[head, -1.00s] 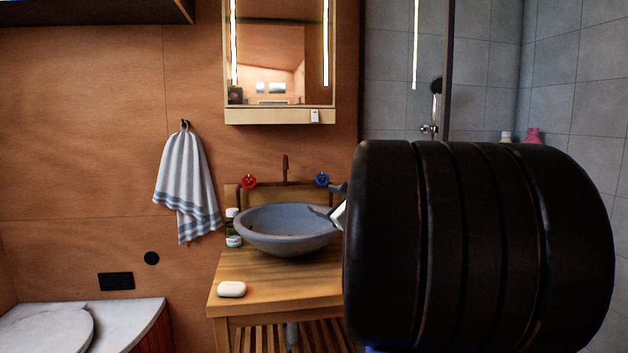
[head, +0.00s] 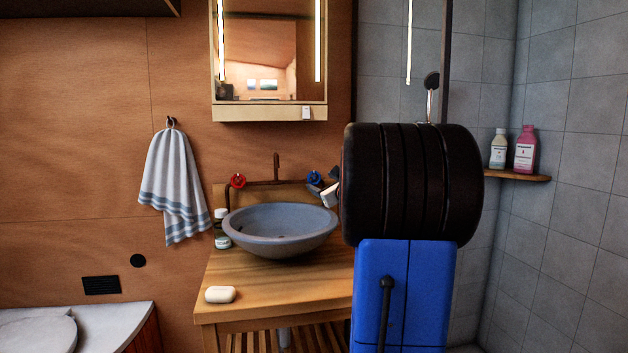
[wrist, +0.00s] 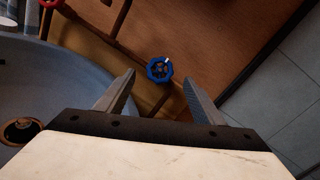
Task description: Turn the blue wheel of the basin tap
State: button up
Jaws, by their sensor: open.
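The blue wheel (head: 314,177) of the basin tap is at the right end of the tap's pipe, above the back of the grey basin (head: 278,229). In the wrist view the blue wheel (wrist: 160,69) lies just beyond and between my two open fingers, apart from both. My gripper (wrist: 158,88) is open and empty. In the head view my gripper (head: 330,185) shows only partly at the wheel's right, with my arm hiding the rest. A red wheel (head: 238,180) is at the pipe's left end, and the spout (head: 277,167) stands between the wheels.
A small bottle (head: 221,228) stands left of the basin, and a white soap (head: 220,294) lies on the wooden counter (head: 255,275). A mirror cabinet (head: 268,112) hangs above. A striped towel (head: 172,185) hangs at left. Two bottles stand on a corner shelf (head: 530,178) at right.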

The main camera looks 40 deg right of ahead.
aim_at(315, 178)
jog(key=x, duration=0.7)
jog(key=shift+w+d, duration=0.1)
jog(key=shift+w, duration=0.2)
jog(key=c, duration=1)
